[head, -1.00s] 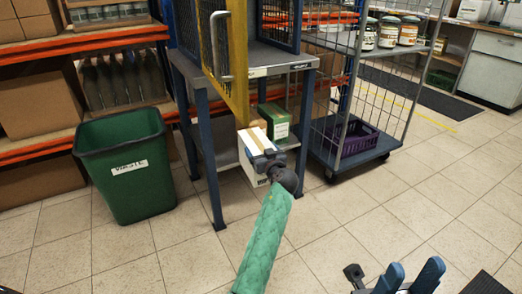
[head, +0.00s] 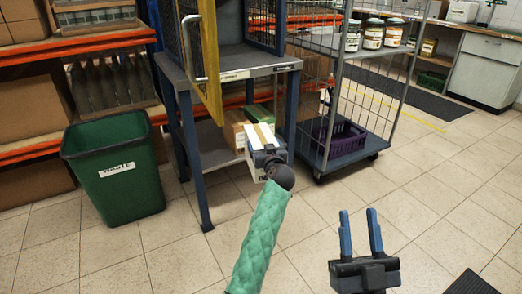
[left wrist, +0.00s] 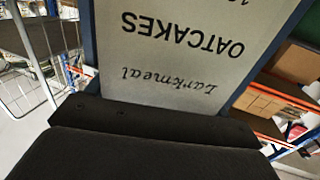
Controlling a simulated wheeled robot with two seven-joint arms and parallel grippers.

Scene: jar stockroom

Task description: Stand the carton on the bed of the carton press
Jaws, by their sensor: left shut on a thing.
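My left gripper (head: 268,158) is shut on a white carton (head: 260,137) with a tan strip on top. The carton is held in front of the press stand, lower in the picture than the bed. In the left wrist view the carton (left wrist: 185,50) shows upside-down print reading "OATCAKES" and "Larkmeal", between the fingers. The carton press (head: 245,73) is a blue-legged stand with a grey bed and a mesh cage. Its yellow-edged door (head: 210,60) stands swung out at the front left. My right gripper (head: 360,232) is open and empty, above the floor.
A green waste bin (head: 115,190) stands left of the press. A wire trolley with a purple crate (head: 345,141) stands to the right. A brown box (head: 235,127) and a green box (head: 264,110) sit behind the carton, under the bed.

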